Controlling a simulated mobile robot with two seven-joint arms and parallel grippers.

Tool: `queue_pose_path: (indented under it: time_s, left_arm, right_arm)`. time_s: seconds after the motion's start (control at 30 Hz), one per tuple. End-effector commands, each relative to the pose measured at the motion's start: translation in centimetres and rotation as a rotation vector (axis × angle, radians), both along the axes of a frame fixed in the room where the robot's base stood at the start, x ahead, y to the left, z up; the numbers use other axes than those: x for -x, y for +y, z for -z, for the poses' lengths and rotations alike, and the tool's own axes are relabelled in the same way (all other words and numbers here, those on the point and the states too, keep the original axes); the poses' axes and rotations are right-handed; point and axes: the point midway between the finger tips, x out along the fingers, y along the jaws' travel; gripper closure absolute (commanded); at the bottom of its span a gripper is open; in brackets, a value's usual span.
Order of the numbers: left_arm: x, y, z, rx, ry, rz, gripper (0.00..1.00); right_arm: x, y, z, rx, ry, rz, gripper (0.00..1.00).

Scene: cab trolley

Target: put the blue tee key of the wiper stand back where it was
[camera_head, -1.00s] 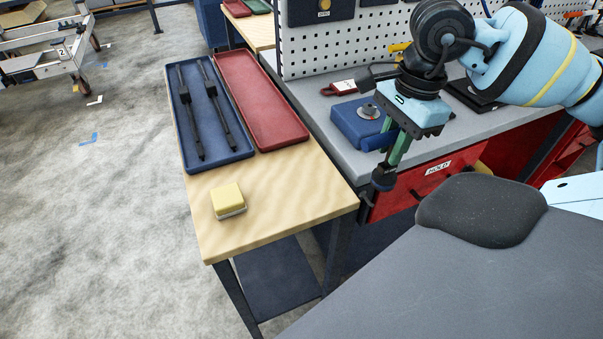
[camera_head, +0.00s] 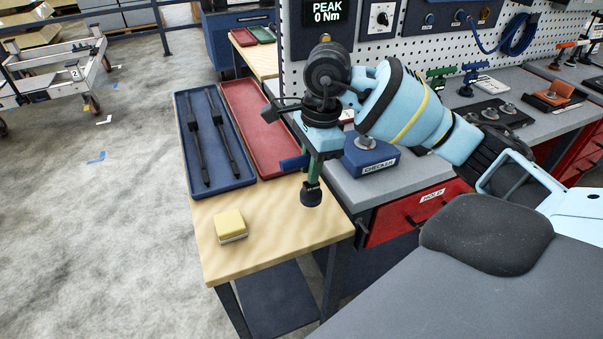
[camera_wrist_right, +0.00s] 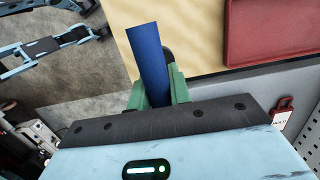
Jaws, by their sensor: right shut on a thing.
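My right gripper (camera_head: 314,166) has green fingers shut on the blue tee key, near the right edge of the wooden table. The key's blue crossbar (camera_head: 291,163) sticks out to the left, and its dark socket end (camera_head: 311,194) points down. In the right wrist view the blue bar of the key (camera_wrist_right: 149,62) stands between the green fingers (camera_wrist_right: 157,88). At the back of the bench are a green tee-shaped tool (camera_head: 440,74) and a blue one (camera_head: 473,72). I cannot tell which holder is the wiper stand. My left gripper is not in view.
A blue CHECKER block (camera_head: 370,157) stands on the grey bench behind my right gripper. A blue tray (camera_head: 222,184) with two dark wiper arms, a red tray (camera_head: 262,125) and a yellow block (camera_head: 230,225) are on the wooden table (camera_head: 270,225). A pegboard (camera_head: 425,45) rises behind.

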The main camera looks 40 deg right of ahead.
Motion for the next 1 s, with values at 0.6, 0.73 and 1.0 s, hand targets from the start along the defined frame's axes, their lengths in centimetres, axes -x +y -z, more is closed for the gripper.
queue_pose_path:
  time_s: [0.6, 0.73, 1.0]
  left_arm:
    - [-0.6, 0.2, -0.7, -0.003, -0.015, 0.003, 0.59]
    - [-0.8, 0.2, -0.9, -0.003, -0.020, 0.002, 0.59]
    - [-0.7, 0.2, -0.8, -0.003, -0.020, 0.002, 0.59]
  right_arm:
    - [-1.9, 1.3, 2.3, 0.001, 0.001, 0.001, 1.00]
    - [-2.0, 1.3, 3.6, 0.000, -0.002, 0.000, 1.00]
    - [-2.0, 1.3, 3.8, 0.000, -0.001, 0.000, 1.00]
